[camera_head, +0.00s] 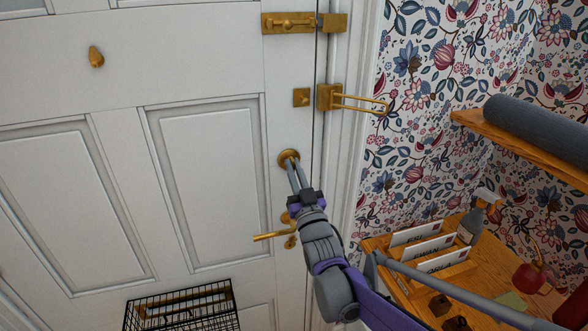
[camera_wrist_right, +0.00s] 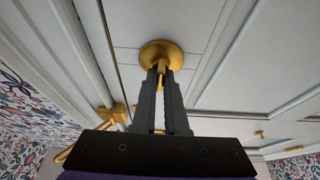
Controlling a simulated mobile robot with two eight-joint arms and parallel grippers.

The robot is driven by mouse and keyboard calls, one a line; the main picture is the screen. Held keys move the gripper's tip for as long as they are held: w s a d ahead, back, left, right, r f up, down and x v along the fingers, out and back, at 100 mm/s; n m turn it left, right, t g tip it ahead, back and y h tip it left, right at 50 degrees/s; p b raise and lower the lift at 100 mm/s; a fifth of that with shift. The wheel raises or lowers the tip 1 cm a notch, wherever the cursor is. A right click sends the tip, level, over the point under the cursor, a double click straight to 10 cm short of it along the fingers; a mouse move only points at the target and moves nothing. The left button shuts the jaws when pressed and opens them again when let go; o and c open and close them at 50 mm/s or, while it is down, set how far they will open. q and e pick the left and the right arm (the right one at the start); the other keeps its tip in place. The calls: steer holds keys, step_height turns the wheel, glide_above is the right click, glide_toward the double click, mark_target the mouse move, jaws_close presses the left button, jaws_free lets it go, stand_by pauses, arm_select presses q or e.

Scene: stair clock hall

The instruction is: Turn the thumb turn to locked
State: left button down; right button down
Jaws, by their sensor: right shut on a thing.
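The thumb turn is a small brass tab on a round brass plate (camera_head: 286,155) on the white door (camera_head: 205,180), near its right edge. My right gripper (camera_head: 292,168) reaches up to it from below right, fingertips at the plate. In the right wrist view, the round plate (camera_wrist_right: 161,49) is straight ahead, and my right gripper (camera_wrist_right: 162,78) is shut on the thumb turn (camera_wrist_right: 161,73), a finger on each side. The fingers hide much of the tab, so I cannot tell whether it stands at locked. My left gripper is not in view.
A brass lever handle (camera_head: 270,236) sits just below. A brass bolt (camera_head: 288,22) and a swing-bar guard (camera_head: 328,97) are above. A wire basket (camera_head: 180,308) hangs low on the door. At right are a shelf (camera_head: 530,150) with a dark roll and a table with letters (camera_head: 415,233).

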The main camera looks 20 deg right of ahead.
steer(key=shift+m, duration=0.3)
steer(key=m+g+h, duration=0.2)
steer(key=m, duration=0.5)
steer(key=m+g+h, duration=0.1)
steer(key=m+h, duration=0.1)
steer(key=m, duration=0.5)
steer(key=m+g+h, duration=0.2)
steer(key=m+h, duration=0.1)
steer(key=m, duration=0.4)
steer(key=shift+a+r+m+g, duration=0.1)
steer(key=shift+a+m+g, duration=0.05)
steer(key=shift+m+g, duration=0.15)
steer(key=c, duration=1)
jaws_free()
steer(key=shift+o, duration=0.2)
steer(key=shift+s, duration=0.15)
